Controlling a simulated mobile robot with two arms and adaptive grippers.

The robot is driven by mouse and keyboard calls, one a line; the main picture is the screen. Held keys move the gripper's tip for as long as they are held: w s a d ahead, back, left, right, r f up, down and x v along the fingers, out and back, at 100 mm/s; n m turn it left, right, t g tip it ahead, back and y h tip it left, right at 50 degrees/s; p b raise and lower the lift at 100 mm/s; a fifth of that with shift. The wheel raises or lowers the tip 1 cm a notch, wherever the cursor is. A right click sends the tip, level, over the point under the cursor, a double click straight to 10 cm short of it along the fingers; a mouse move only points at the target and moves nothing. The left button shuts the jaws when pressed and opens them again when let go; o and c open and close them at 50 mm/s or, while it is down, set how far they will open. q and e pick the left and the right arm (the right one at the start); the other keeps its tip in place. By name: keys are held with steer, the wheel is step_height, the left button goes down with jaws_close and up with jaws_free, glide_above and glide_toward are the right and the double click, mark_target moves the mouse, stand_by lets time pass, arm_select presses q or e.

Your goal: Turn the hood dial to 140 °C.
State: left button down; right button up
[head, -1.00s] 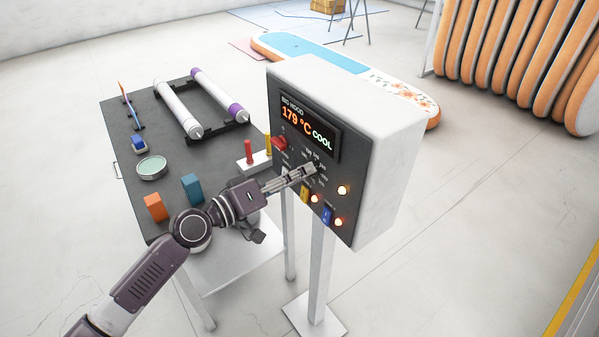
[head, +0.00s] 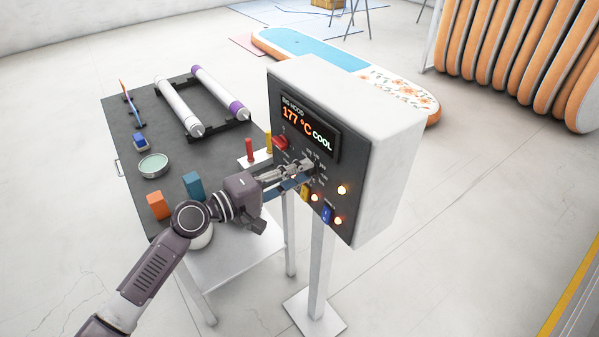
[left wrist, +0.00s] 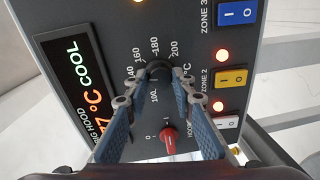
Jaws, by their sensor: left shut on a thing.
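The hood control box (head: 385,150) stands on a white post, and its display (head: 308,128) reads 177 °C COOL. The black hood dial (left wrist: 158,70) shows in the left wrist view, ringed by labels including 100, 140, 160, 180 and 200. My left gripper (left wrist: 157,85) has its blue-padded fingers on both sides of the dial and is shut on it. In the head view the left gripper (head: 306,168) reaches the panel and hides the dial. The dial's pointer setting is not clear. My right gripper is not in view.
A red knob (head: 280,143) sits left of the dial. Yellow (head: 305,193) and blue (head: 327,214) rocker switches sit below, beside lit orange lamps. A dark workbench (head: 170,130) with rollers and small blocks stands left. A paddle board (head: 330,70) lies behind.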

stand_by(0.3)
arm_select(q)
steer(key=c, duration=1.6)
jaws_free()
steer(key=v, duration=1.2)
